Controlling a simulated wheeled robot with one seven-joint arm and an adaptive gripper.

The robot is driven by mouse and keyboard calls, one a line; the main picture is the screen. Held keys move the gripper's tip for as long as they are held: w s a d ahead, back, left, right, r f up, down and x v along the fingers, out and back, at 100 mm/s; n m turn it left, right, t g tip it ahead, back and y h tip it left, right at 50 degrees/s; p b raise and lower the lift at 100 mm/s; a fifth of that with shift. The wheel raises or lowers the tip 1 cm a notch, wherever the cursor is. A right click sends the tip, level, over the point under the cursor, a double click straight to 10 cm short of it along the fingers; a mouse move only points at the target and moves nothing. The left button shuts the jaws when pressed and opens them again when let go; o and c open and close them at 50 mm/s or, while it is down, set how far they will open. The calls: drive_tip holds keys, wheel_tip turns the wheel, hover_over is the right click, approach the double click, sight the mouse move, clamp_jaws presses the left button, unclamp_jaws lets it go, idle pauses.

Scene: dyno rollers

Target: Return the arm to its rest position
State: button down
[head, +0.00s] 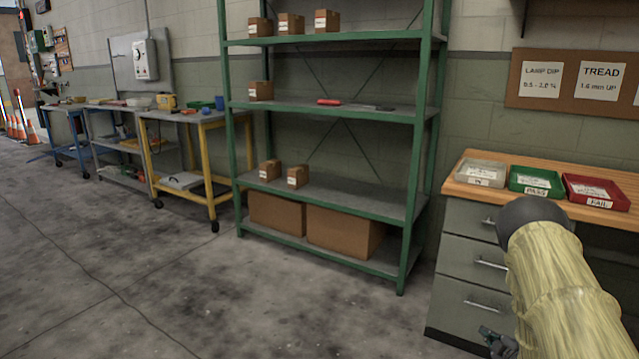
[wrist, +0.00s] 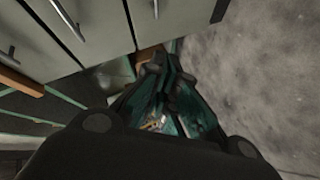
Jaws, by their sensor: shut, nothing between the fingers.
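My arm, in a pale yellow sleeve, comes in at the lower right of the head view. My gripper (head: 497,343) shows small and dark at the bottom of that view, low in front of the grey drawer cabinet (head: 462,290). In the wrist view my gripper (wrist: 160,62) has its fingers together, and I see nothing held. The cabinet's drawers (wrist: 85,30) are beside it at upper left, with bare floor (wrist: 265,75) to the right.
A green shelving unit (head: 425,130) with small boxes stands left of the cabinet. Grey, green (head: 536,192) and red (head: 615,204) trays sit on the wooden bench top (head: 455,185). Workbenches (head: 178,116) line the far left wall. The floor (head: 170,265) in front is clear.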

drive_tip(key=s+a+f+m+g, duration=0.4)
drive_tip(key=s+a+f, duration=0.3)
drive_tip(key=s+a, duration=0.4)
drive_tip(key=s+a+f+m+g, duration=0.4)
drive_tip(key=s+a+f, duration=0.4)
drive_tip(key=s+a, duration=0.35)
drive_tip(key=s+a+r+m+g, duration=0.15)
drive_tip(key=s+a, duration=0.25)
drive_tip(key=s, duration=0.5)
drive_tip(key=s+a+m+g, duration=0.1)
drive_tip(key=s+a+g, duration=0.2)
drive_tip(key=s+a, duration=0.35)
drive_tip(key=s+a+m+g, duration=0.2)
drive_tip(key=s+a, duration=0.1)
drive_tip(key=s, duration=0.7)
wheel_tip(320, 180, up, 31)
drive_tip(key=p, duration=3.1)
drive_tip(key=shift+r+y, duration=0.15)
drive_tip(key=shift+y, duration=0.15)
drive_tip(key=shift+d+n, duration=0.1)
drive_tip(key=shift+n, duration=0.15)
